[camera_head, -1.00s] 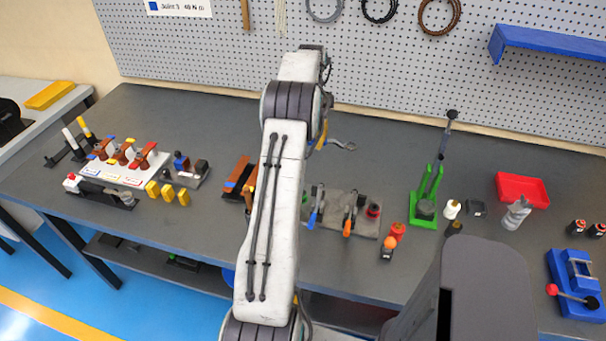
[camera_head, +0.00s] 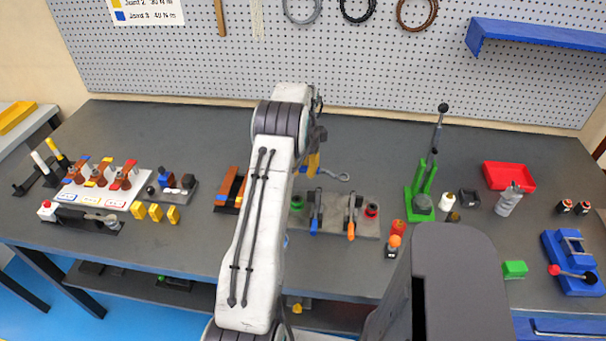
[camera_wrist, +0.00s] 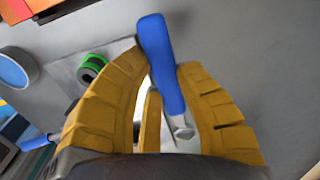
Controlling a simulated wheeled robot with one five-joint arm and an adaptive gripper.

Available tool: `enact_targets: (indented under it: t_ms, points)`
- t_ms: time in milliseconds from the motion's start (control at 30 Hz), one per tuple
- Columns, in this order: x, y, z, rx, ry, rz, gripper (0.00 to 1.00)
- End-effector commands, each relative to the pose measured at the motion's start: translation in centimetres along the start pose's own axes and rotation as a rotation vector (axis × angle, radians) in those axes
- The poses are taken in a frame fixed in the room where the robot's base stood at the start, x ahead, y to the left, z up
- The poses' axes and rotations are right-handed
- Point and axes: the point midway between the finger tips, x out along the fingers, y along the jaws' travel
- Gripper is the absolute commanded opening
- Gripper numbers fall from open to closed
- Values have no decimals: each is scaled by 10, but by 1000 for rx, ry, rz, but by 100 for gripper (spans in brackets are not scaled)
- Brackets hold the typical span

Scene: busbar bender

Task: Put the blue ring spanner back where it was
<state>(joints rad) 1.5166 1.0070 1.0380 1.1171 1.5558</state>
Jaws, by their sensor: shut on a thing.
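The blue ring spanner shows in the wrist view as a blue handle (camera_wrist: 162,62) between the yellow fingers of my gripper (camera_wrist: 163,72), with a grey metal shank toward the palm. My gripper is shut on it. In the head view my gripper (camera_head: 313,166) is partly hidden behind my arm, over the bench behind the grey plate (camera_head: 335,222). A grey ring end (camera_head: 341,177) sticks out to its right. The spanner's blue handle is not clear in the head view. I cannot tell which spot the spanner came from.
The grey plate carries a blue-handled clamp (camera_head: 316,222) and an orange-handled clamp (camera_head: 351,228). A brown block (camera_head: 230,186) stands left of my arm. A green press (camera_head: 422,190), red tray (camera_head: 508,176) and blue vise (camera_head: 570,262) stand at right.

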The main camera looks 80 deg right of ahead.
Motion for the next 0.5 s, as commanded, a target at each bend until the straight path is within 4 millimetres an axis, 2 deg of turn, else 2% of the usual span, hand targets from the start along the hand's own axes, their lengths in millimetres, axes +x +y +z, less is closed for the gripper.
enact_targets:
  t_ms: [167, 333, 500]
  points:
    - [6, 1, 0, -1, 0, 2, 0]
    - [27, 0, 0, -1, 0, 2, 0]
    - [38, 0, 0, -1, 0, -1, 0]
